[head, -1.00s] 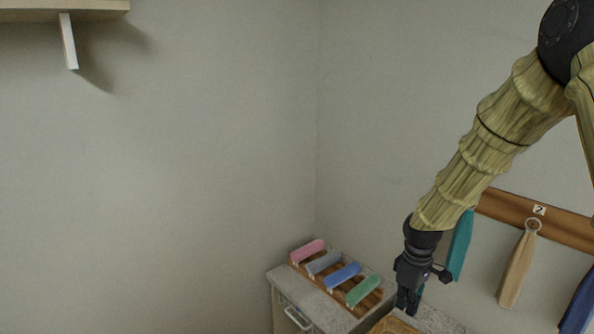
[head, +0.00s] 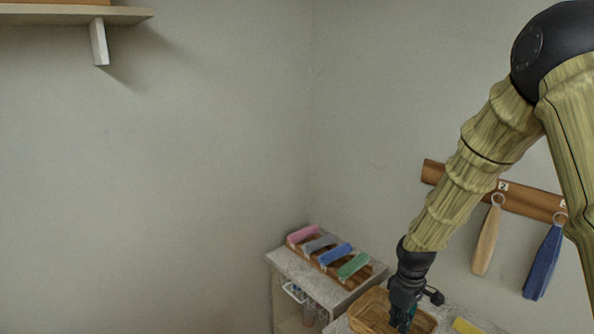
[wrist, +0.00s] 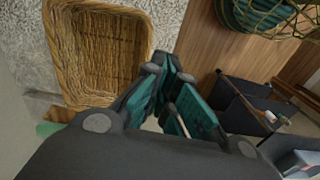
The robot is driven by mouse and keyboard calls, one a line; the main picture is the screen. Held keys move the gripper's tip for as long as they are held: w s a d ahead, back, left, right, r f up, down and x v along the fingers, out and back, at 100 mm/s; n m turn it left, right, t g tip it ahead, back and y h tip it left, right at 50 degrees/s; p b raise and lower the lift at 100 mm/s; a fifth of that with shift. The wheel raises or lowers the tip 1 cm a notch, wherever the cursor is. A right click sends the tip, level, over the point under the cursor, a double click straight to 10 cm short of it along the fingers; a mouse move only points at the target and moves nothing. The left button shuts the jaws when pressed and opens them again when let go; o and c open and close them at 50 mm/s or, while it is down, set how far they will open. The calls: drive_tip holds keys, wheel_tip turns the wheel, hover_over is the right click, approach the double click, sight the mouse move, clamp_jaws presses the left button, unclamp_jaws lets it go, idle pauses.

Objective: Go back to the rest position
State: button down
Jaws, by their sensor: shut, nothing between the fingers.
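My arm reaches down from the upper right in the head view. My gripper (head: 402,320) points down at the bottom edge, in front of or over a wicker basket (head: 362,303); I cannot tell how high it is above it. In the wrist view my gripper (wrist: 168,92) has its dark fingers with teal inner faces closed together, holding nothing. The basket (wrist: 147,50) looks empty there and lies beyond the fingers, to the left.
Rolled towels, including a green one (head: 354,266), lie on a wooden rack on the cabinet (head: 288,261). Tan (head: 487,238) and blue (head: 543,262) towels hang at right. A wall shelf (head: 70,16) is upper left. A wire basket (wrist: 268,18) is upper right.

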drive_tip(key=s+a+f+m+b, duration=0.25)
drive_tip(key=s+f, duration=0.55)
drive_tip(key=f, duration=0.4)
drive_tip(key=s+a+f+m+b, duration=0.1)
drive_tip(key=s+f+b, duration=0.2)
drive_tip(key=s+f, duration=0.75)
drive_tip(key=s+f+m+b, duration=0.4)
drive_tip(key=s+f, duration=1.1)
drive_tip(key=s, duration=0.4)
drive_tip(key=shift+s+a+f+b, duration=0.15)
drive_tip(key=shift+s+a+b, duration=0.15)
drive_tip(key=shift+s+b, duration=0.1)
